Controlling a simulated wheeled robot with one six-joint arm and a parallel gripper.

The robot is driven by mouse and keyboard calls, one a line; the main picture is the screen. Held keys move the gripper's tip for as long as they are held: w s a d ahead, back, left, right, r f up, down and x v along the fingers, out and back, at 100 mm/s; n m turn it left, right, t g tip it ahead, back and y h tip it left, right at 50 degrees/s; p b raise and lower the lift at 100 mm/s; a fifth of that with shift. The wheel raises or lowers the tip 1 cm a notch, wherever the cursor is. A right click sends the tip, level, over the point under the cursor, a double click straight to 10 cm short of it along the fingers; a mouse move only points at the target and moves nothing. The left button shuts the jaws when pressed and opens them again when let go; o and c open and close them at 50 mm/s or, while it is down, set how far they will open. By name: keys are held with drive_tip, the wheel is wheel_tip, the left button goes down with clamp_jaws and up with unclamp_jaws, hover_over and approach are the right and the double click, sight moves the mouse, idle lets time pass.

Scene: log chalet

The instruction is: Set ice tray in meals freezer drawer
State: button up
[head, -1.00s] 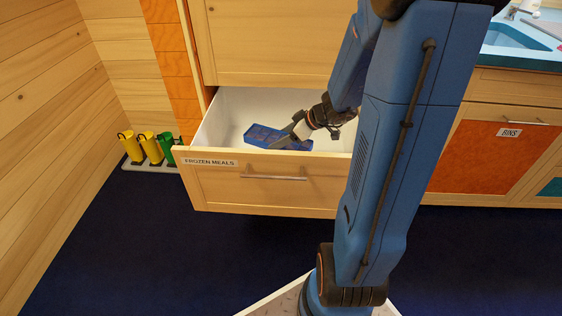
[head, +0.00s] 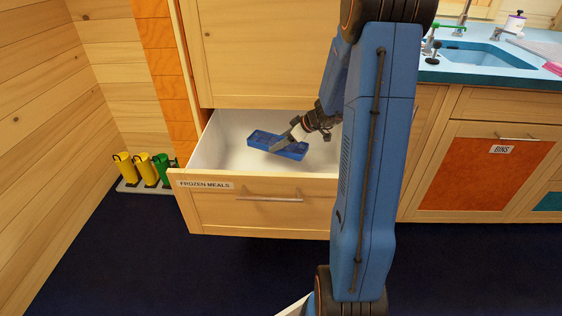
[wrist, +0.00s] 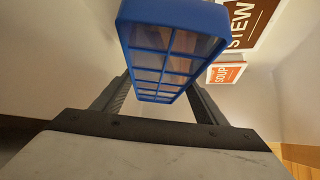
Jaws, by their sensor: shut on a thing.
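The blue ice tray (head: 262,139) is inside the open drawer labelled FROZEN MEALS (head: 253,207). My gripper (head: 279,144) is shut on the tray, reaching into the drawer from the upper right. In the wrist view the ice tray (wrist: 172,50) sits between the two fingers of my gripper (wrist: 160,95), with its rows of cells showing. I cannot tell whether the tray touches the drawer floor. My arm hides the drawer's right end in the head view.
In the wrist view a STEW box (wrist: 250,22) and a SOUP box (wrist: 226,73) lie beside the tray. A cabinet front (head: 252,50) rises above the drawer. Yellow and green boots (head: 145,168) stand at left. A BINS cabinet (head: 485,166) and sink (head: 485,55) are at right.

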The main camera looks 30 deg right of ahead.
drive_tip(key=shift+w+d, duration=0.45)
drive_tip(key=shift+w, duration=0.15)
drive_tip(key=shift+w+d, duration=0.4)
drive_tip(key=shift+w, duration=0.2)
wheel_tip(320, 180, down, 7)
drive_tip(key=shift+s+a+r, duration=0.1)
drive_tip(key=shift+f, duration=2.6)
drive_tip(key=o, duration=1.5)
drive_tip(key=shift+f, duration=0.15)
